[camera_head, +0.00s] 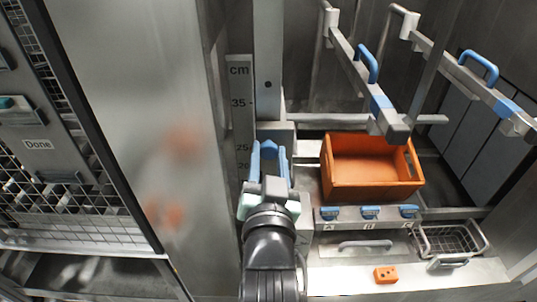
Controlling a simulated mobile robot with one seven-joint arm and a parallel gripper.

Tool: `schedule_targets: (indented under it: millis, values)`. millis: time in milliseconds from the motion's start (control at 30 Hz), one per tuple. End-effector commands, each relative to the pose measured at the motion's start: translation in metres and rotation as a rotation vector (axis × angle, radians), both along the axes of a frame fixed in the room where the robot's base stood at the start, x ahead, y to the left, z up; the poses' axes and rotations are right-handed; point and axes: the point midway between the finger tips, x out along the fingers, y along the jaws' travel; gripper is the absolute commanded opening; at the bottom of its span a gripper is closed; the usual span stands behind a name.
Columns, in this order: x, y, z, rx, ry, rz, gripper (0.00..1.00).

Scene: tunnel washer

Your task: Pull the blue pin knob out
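My gripper (269,160) points up and away in the middle of the view, in front of the post with the cm scale. Its two blue-grey fingers are spread apart. A small blue knob (269,148) shows between the fingers near their tips; I take it to be the blue pin knob. The fingers stand to its left and right, with what looks like a gap. Whether either finger touches it is too small to tell. The pin itself and the knob's lower part are hidden behind my gripper.
An orange crate (345,190) stands right of my gripper, above several blue-topped switches (370,212). Bars with blue handles (367,64) overhang it. A wire basket (450,240) and a small orange block (386,274) lie lower right. A metal panel (150,120) closes the left side.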

Motion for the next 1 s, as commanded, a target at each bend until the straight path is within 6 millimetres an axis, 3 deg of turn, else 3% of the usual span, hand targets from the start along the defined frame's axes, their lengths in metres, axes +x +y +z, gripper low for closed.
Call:
schedule_targets:
  millis: [33,167,1000]
  values:
    - [-0.0001,-0.0001,-0.0001,0.0,0.0,0.0,0.24]
    - [-0.0002,-0.0001,0.0,0.0,0.0,0.0,0.01]
    - [-0.0002,-0.0001,-0.0001,0.0,0.0,0.0,0.0]
